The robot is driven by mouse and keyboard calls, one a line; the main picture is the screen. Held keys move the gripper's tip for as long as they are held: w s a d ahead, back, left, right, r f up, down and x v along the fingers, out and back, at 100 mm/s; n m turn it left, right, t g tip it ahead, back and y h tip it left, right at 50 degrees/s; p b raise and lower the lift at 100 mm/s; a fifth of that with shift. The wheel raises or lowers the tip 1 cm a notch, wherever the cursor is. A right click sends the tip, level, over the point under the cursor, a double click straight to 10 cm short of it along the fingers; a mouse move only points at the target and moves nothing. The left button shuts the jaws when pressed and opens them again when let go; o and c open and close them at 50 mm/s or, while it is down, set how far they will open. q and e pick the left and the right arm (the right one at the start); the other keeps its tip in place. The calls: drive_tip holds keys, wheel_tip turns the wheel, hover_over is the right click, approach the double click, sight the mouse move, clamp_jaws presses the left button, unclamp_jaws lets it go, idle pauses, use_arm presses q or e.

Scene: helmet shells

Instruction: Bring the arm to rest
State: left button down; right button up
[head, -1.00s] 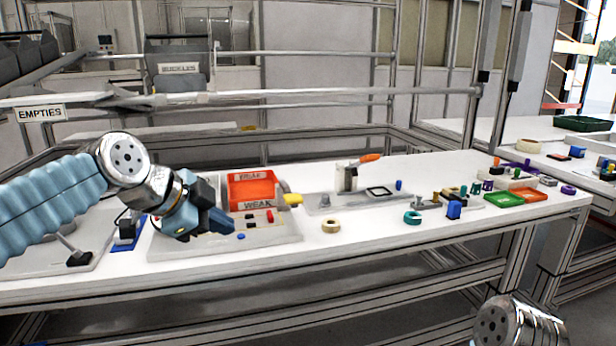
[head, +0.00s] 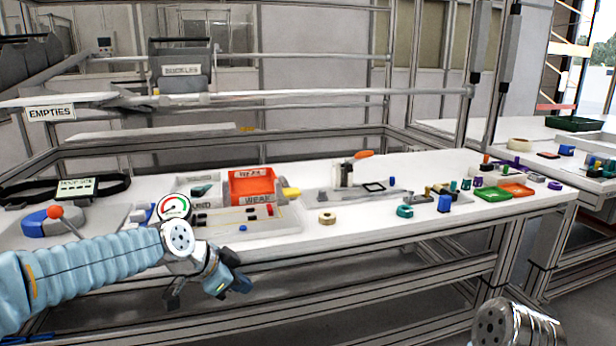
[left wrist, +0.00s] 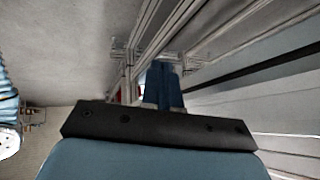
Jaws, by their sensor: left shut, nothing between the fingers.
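My left arm comes in from the left in the head view. Its gripper (head: 236,284) hangs in front of the table's front edge, below the level of the tabletop. The gripper is shut and empty. In the left wrist view its blue fingers (left wrist: 164,88) lie together with nothing between them, and grey floor and frame rails show beyond. Part of my right arm shows at the bottom right of the head view; its gripper is out of the picture.
The white table (head: 340,240) stands just behind the gripper. On it are an orange bin (head: 252,186), a tape roll (head: 327,217), a green tray (head: 493,195) and a dial gauge (head: 174,206). A red-knobbed lever (head: 55,212) stands at the left. Frame rails run beneath the tabletop.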

use_arm(q)
drive_tip(key=s+d+f+n+g, duration=0.1)
drive_tip(key=s+f+n, duration=0.2)
drive_tip(key=f, duration=1)
drive_tip(key=s+d+f+n+g, duration=0.1)
drive_tip(key=s+f+n+g, duration=0.15)
drive_tip(key=f, duration=0.95)
drive_tip(key=s+d+f+n+g+y, duration=0.1)
drive_tip(key=s+f+n, duration=0.7)
drive_tip(key=s+f, duration=0.9)
drive_tip(key=shift+s+g, duration=0.35)
drive_tip(key=shift+s, duration=0.8)
drive_tip(key=shift+d, duration=0.1)
